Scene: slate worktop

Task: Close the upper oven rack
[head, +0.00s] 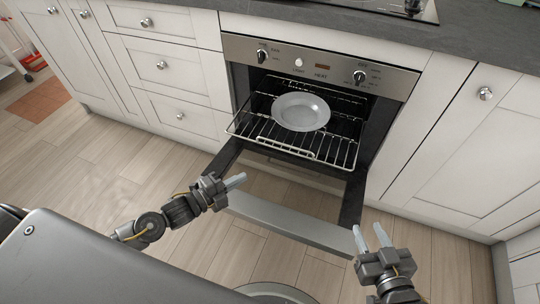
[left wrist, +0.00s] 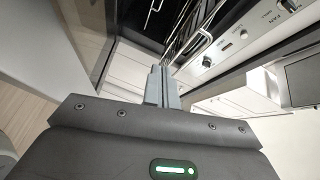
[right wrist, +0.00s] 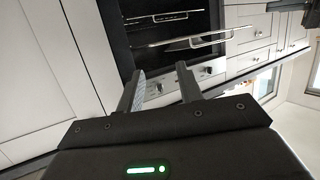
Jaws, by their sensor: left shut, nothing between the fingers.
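The oven (head: 322,62) is built into the white cabinets, and its door (head: 275,215) hangs open and folded down. The upper rack (head: 290,140) is a wire shelf pulled partly out over the door, with a grey plate (head: 300,111) lying on it. My left gripper (head: 236,181) is shut and empty, above the left side of the open door, below and in front of the rack. My right gripper (head: 371,238) is open and empty, near the door's right front corner, apart from the rack. The rack's wire front also shows in the right wrist view (right wrist: 185,42).
The control panel (head: 320,65) with knobs is above the oven opening. White drawers (head: 160,65) are to the left and a white cabinet door (head: 470,140) is to the right. The slate worktop (head: 360,30) runs above. The wooden floor (head: 90,200) around is clear.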

